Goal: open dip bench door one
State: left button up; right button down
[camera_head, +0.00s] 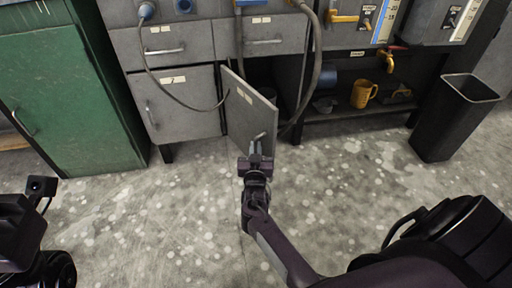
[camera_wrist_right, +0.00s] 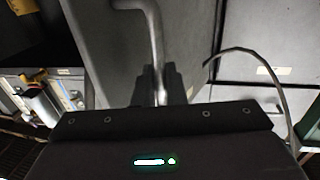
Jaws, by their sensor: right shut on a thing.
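A grey bench door (camera_head: 245,115) under the bench stands swung partly open toward me, with a dark opening to its right. It carries a pale label, too small to read. Its bent metal bar handle (camera_wrist_right: 152,30) shows clearly in the right wrist view. My right gripper (camera_head: 257,150) is shut on the lower part of this handle, in front of the door face. Its fingers (camera_wrist_right: 162,90) also show around the bar in the right wrist view. The fingers of my left gripper are not in view; only dark parts of my left arm show at the lower left.
A second grey door (camera_head: 180,105) beside it is closed. Drawers (camera_head: 178,45) sit above. Hoses (camera_head: 308,85) hang over the bench front near the open door. A green cabinet (camera_head: 65,90) stands left, a black bin (camera_head: 455,115) right. The floor is clear.

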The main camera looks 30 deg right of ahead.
jog(key=shift+w+a+r, duration=0.1)
jog(key=shift+w+a, duration=0.05)
jog(key=shift+a, duration=0.4)
jog(key=c, duration=1.6)
grip_release()
jog(key=shift+c, duration=0.2)
